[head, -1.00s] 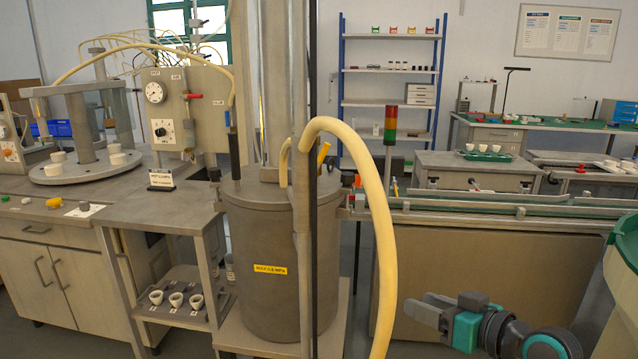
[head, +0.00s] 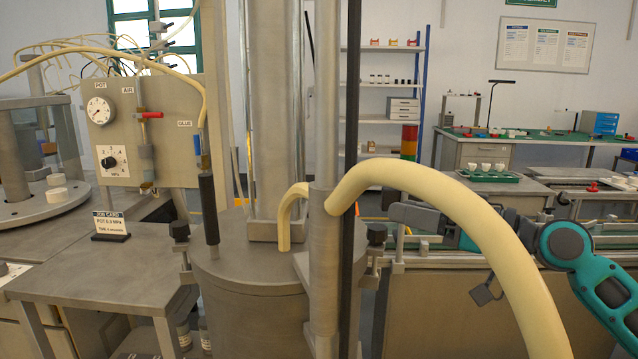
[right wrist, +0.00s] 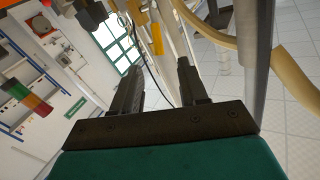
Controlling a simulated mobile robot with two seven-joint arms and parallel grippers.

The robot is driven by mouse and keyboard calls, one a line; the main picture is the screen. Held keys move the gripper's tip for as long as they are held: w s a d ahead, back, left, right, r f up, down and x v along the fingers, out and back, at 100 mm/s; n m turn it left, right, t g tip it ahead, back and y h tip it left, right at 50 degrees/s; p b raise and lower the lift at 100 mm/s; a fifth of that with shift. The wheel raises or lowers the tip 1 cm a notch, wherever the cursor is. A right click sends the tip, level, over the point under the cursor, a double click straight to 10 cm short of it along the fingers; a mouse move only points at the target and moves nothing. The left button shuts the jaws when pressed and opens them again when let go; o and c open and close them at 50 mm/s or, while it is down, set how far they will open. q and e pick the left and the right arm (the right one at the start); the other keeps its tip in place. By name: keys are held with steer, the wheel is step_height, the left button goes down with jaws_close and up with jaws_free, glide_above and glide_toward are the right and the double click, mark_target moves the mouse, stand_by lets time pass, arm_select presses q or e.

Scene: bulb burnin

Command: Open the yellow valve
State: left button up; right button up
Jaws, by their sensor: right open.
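The yellow valve handle is not clear in the head view now, where the thick cream hose (head: 440,190) and the upright post (head: 325,120) cover that part of the pot (head: 250,275). In the right wrist view a small yellow piece (right wrist: 157,38), which looks like the valve handle, shows beyond the fingertips, roughly in line with the gap between them. My right gripper (head: 405,214) is right of the pot and partly behind the hose. Its fingers (right wrist: 158,68) are apart with nothing between them. My left gripper is out of view.
The hose arches between the camera and my right arm; it also shows in the right wrist view (right wrist: 295,75). A stack light (head: 409,141) stands behind the right gripper. A gauge panel (head: 150,130) and job card (head: 110,225) are at left. A conveyor (head: 440,258) runs behind at right.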

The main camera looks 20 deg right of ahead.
steer(key=p+x, duration=0.1)
steer(key=x, duration=0.5)
steer(key=p+x, duration=0.2)
steer(key=x, duration=0.4)
steer(key=shift+w+d+r+p, duration=0.15)
steer(key=shift+w+r+p, duration=0.1)
steer(key=shift+w+p, duration=0.05)
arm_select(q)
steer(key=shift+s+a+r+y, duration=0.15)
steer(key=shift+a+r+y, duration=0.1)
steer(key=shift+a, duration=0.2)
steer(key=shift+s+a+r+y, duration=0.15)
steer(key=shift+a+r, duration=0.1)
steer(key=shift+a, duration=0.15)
arm_select(e)
steer(key=shift+w+a+f, duration=0.15)
steer(key=shift+w+a, duration=0.2)
steer(key=shift+w, duration=0.1)
steer(key=shift+c, duration=0.2)
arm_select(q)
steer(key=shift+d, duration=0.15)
arm_select(e)
jaws_close()
